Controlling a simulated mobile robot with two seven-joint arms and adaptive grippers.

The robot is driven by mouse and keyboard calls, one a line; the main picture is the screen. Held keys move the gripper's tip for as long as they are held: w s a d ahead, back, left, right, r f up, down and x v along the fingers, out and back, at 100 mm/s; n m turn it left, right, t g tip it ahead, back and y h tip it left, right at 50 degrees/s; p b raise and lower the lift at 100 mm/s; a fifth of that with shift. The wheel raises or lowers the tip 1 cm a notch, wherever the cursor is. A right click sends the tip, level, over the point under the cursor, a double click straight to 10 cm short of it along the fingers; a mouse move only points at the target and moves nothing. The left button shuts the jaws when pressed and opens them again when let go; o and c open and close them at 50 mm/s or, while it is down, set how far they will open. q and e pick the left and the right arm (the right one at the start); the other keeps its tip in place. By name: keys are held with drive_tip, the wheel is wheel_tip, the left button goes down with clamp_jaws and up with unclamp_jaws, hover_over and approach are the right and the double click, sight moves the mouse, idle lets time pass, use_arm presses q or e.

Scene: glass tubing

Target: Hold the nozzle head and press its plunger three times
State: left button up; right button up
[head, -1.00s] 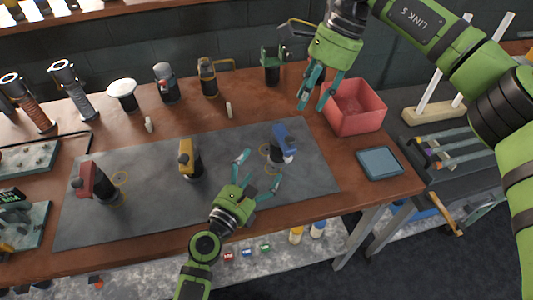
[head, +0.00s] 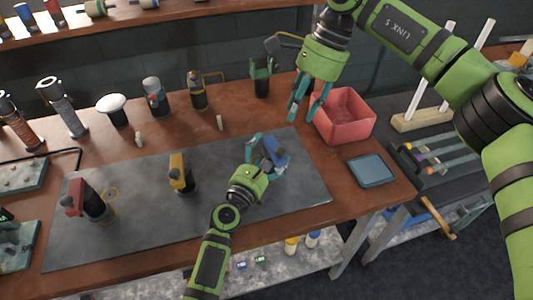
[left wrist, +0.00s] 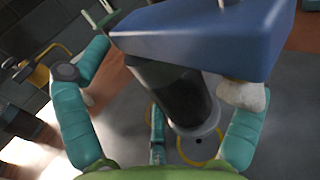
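A blue nozzle head (head: 276,152) on a black cylindrical body stands near the right end of the grey mat (head: 150,228). My left gripper (head: 265,150) is around it with fingers spread. In the left wrist view the blue head (left wrist: 195,38) is close above the black body (left wrist: 168,88), with a pale knob (left wrist: 242,94) beside the right finger. A gap shows between the left finger and the body; whether the right finger touches the knob I cannot tell. My right gripper (head: 304,108) hangs empty, fingers apart, left of the red bin.
A yellow-headed tool (head: 177,165) and a red-headed tool (head: 76,198) stand on the mat. A red bin (head: 345,125) and a blue-grey tray (head: 372,170) are to the right. Several tools line the table's back. The mat's front is clear.

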sight(280, 148)
use_arm(q)
drive_tip(key=c, duration=1.4)
use_arm(e)
drive_tip(key=c, duration=0.6)
drive_tip(key=shift+s+a+n, duration=0.1)
drive_tip(key=shift+n, duration=0.2)
clamp_jaws()
drive_tip(key=shift+s+a+f+n+t+h, duration=0.45)
drive_tip(key=shift+f+n, duration=0.65)
drive_tip(key=shift+n, duration=1.55)
drive_tip(key=shift+s+a+f+n+t+h, duration=0.15)
drive_tip(key=shift+a+f+n+t+h, duration=0.65)
drive_tip(key=shift+n, duration=1.8)
drive_tip(key=shift+s+a+f+n+t+h, duration=0.25)
drive_tip(key=shift+f+n+t, duration=0.8)
drive_tip(key=shift+n, duration=1.6)
